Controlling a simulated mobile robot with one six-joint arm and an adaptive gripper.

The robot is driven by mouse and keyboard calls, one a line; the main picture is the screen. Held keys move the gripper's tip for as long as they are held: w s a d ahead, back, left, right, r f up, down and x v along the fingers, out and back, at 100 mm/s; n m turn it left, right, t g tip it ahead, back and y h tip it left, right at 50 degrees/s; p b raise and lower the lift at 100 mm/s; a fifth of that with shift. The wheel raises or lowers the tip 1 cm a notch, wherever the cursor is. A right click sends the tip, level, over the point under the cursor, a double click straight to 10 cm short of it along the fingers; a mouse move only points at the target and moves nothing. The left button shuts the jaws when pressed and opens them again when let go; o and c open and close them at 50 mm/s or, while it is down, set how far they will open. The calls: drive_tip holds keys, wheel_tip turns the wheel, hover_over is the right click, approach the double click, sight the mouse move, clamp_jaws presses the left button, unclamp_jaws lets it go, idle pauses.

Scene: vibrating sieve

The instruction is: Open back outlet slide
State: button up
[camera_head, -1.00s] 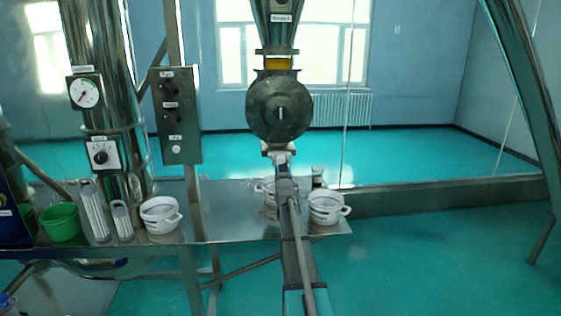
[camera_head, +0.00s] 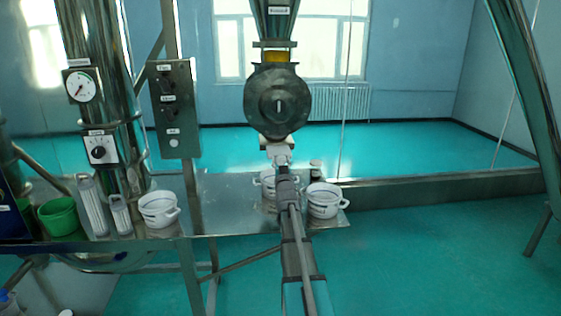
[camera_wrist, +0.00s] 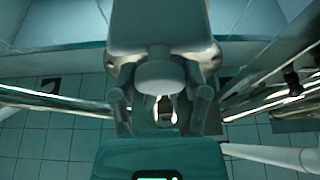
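The round metal housing (camera_head: 278,102) hangs under a steel funnel in the head view, with a pale outlet piece (camera_head: 277,143) at its lower end. My gripper (camera_head: 279,160) is just below this piece, at the end of my raised arm. In the wrist view, a pale, rounded part (camera_wrist: 160,73) is between the spread fingers of my gripper (camera_wrist: 163,85). The fingers are on either side of it, and I cannot tell whether they touch it. No slide can be clearly made out. The far side of the outlet is hidden.
A steel table (camera_head: 225,214) runs below the outlet. On it are white pots (camera_head: 325,200) near my arm, another white pot (camera_head: 158,209) and a green bucket (camera_head: 59,217) at left. A control box (camera_head: 174,108) is on a post. A slanted steel pipe (camera_head: 528,95) is at right.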

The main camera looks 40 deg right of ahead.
sight(279, 151)
drive_tip(key=o, duration=0.3)
drive_tip(key=shift+o, duration=0.2)
drive_tip(key=shift+w, duration=0.1)
drive_tip(key=w+d, duration=0.1)
drive_tip(key=w, duration=0.1)
drive_tip(key=w+d, duration=0.2)
drive_tip(key=w, duration=0.1)
drive_tip(key=shift+w+d, duration=0.3)
drive_tip(key=shift+w, duration=0.05)
drive_tip(key=shift+f, duration=0.15)
drive_tip(key=b+v, duration=0.6)
drive_tip(key=v, duration=0.8)
drive_tip(key=w+a+f+n+g+y+p, duration=0.1)
drive_tip(key=a+f+g+y, duration=0.2)
drive_tip(key=a+f, duration=0.3)
drive_tip(key=w+a+f+n+g+y+p, duration=0.1)
drive_tip(key=a+f+g+y, duration=0.3)
drive_tip(key=a, duration=1)
drive_tip(key=shift+f, duration=1.7)
